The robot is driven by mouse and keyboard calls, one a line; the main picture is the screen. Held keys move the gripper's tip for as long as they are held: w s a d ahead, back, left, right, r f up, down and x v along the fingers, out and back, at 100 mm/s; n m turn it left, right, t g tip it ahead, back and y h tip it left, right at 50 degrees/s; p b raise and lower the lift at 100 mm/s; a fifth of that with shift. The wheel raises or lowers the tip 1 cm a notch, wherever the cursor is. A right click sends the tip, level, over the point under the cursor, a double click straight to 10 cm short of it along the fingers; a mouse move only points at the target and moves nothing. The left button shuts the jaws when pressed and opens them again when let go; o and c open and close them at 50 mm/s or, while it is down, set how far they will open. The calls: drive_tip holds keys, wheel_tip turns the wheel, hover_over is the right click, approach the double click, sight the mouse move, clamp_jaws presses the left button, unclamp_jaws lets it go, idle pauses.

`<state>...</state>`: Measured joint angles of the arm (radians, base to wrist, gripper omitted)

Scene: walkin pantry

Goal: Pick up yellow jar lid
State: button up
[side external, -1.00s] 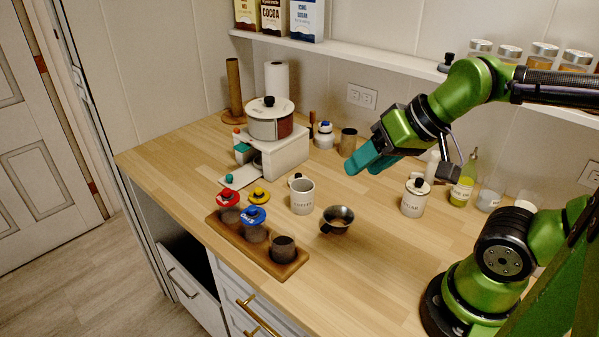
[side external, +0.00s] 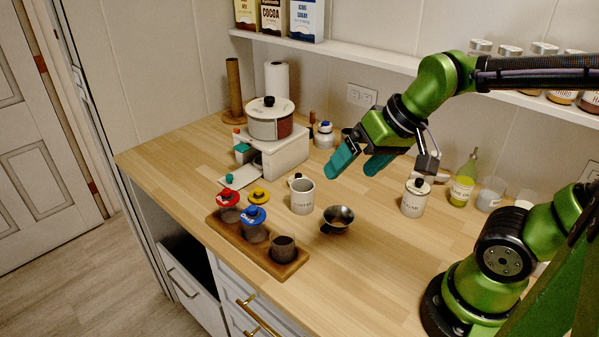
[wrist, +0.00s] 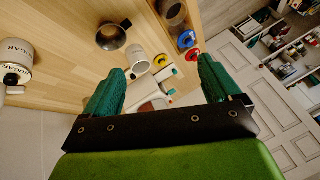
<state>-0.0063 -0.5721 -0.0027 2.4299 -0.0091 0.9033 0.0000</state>
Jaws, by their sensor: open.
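An open dark jar (side external: 283,249) stands at the tray's near end. My gripper (side external: 358,163) is open and empty, high above the counter, to the right of and beyond the lid. In the wrist view my teal fingers (wrist: 162,66) are spread apart; the lids show small between them, near the right finger.
A white mug (side external: 302,196) and a metal cup (side external: 337,220) stand between the tray and my gripper. A sugar canister (side external: 414,198) stands to the right. A white riser (side external: 285,153) bearing a pot (side external: 270,120) is at the back left. The front counter is clear.

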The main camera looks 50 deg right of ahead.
drive_tip(key=w+f+n+g, duration=0.1)
drive_tip(key=w+g, duration=0.2)
drive_tip(key=w, duration=1.3)
drive_tip(key=n+g+h, duration=0.2)
drive_tip(key=g, duration=0.1)
hover_over(259, 189)
wheel_tip(259, 189, down, 7)
wheel_tip(259, 189, up, 2)
drive_tip(key=shift+n, duration=0.4)
drive_tip(key=f, duration=1.1)
drive_tip(key=shift+w+a+f, duration=0.1)
drive_tip(key=shift+w+a, duration=0.1)
drive_tip(key=shift+w, duration=0.15)
drive_tip(key=shift+s+d+f, duration=0.1)
drive_tip(key=shift+s+f, duration=0.05)
drive_tip(key=shift+f, duration=1.2)
drive_tip(key=shift+s+d+f, duration=0.1)
drive_tip(key=shift+s+f, duration=0.05)
drive_tip(key=shift+f, duration=1.2)
drive_tip(key=shift+c, duration=0.2)
